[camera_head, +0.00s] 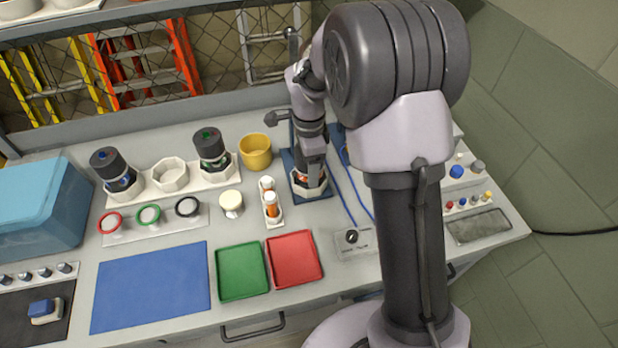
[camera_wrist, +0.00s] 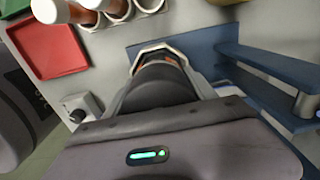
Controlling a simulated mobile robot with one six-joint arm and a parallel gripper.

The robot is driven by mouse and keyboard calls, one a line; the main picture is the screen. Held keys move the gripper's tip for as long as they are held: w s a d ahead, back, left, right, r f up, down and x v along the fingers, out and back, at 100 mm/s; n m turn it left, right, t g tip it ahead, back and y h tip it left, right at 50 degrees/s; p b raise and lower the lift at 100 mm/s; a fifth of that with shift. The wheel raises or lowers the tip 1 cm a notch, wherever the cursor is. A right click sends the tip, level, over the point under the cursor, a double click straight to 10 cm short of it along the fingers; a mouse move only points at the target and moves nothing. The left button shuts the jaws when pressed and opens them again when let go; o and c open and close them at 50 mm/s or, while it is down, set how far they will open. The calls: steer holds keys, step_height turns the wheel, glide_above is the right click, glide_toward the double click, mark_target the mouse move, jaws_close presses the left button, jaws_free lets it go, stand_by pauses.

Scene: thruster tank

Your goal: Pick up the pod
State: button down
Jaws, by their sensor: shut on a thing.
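A dark, round pod (camera_wrist: 160,88) sits in a white octagonal holder (camera_wrist: 143,55) on a blue stand (camera_wrist: 205,58), seen in the wrist view. In the head view, my gripper (camera_head: 312,168) points down over that holder (camera_head: 309,187) on the blue stand (camera_head: 289,162). My gripper is shut on the pod; its fingertips are mostly hidden. Copper-orange parts show inside the holder. Two other dark pods stand on the white rack: one at the left (camera_head: 116,172) and one with a green mark on top (camera_head: 209,147).
An empty octagonal socket (camera_head: 170,176) lies between the two racked pods. A yellow cup (camera_head: 255,152) and a white holder with orange-brown vials (camera_head: 271,205) stand left of my gripper. Green (camera_head: 241,272) and red (camera_head: 294,259) trays lie in front. The blue mat (camera_head: 151,287) is bare.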

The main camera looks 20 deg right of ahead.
step_height(320, 180, up, 10)
steer(key=p, duration=0.4)
stand_by(1.0)
